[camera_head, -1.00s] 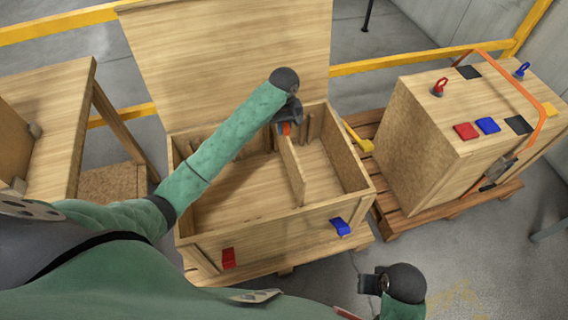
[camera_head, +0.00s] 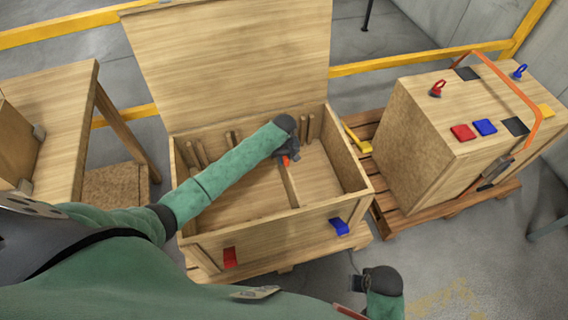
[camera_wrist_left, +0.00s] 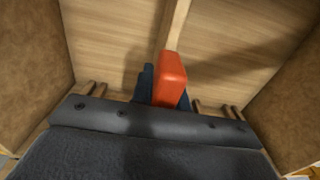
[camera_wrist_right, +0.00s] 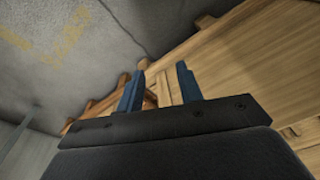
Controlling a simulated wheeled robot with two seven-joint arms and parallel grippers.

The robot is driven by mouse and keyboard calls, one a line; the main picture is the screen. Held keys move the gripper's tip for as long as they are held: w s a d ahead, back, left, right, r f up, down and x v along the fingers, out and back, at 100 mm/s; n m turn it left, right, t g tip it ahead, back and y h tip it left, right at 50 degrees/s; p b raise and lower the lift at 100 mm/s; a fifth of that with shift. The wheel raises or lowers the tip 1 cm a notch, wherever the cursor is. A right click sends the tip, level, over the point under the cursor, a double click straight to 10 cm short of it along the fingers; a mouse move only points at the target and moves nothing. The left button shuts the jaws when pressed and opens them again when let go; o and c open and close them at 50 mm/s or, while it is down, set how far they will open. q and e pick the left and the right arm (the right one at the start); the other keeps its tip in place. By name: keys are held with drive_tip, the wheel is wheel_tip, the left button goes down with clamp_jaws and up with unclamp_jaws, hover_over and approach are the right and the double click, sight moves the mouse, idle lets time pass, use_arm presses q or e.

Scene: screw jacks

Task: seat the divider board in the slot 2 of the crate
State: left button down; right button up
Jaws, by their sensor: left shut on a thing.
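The divider board (camera_head: 291,185) is a thin wooden panel standing upright inside the open crate (camera_head: 275,226), and mainly its top edge shows. My left gripper (camera_head: 287,158) is inside the crate, shut on the board's orange grip (camera_wrist_left: 171,80). In the left wrist view the board's top edge (camera_wrist_left: 178,25) runs away from the grip. Wooden slot cleats (camera_head: 231,138) stand in pairs along the far wall. My arm hides some cleats, and I cannot tell if the board's ends are in a slot. My right gripper (camera_wrist_right: 160,85) is open and empty outside the crate.
The crate's lid (camera_head: 230,55) stands raised behind it. A closed crate (camera_head: 440,140) with an orange strap sits on a pallet at the right. A wooden table (camera_head: 50,120) is at the left. Red (camera_head: 230,257) and blue (camera_head: 339,227) tabs mark the front wall.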

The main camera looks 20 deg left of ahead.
sight(284, 168)
use_arm(q)
wheel_tip(284, 168, down, 4)
drive_tip(key=shift+r, duration=0.1)
drive_tip(key=c, duration=1.7)
unclamp_jaws()
drive_tip(key=o, duration=0.3)
drive_tip(key=shift+o, duration=0.2)
use_arm(e)
wheel_tip(284, 168, down, 2)
drive_tip(key=shift+f, duration=0.1)
drive_tip(key=shift+s+f, duration=0.1)
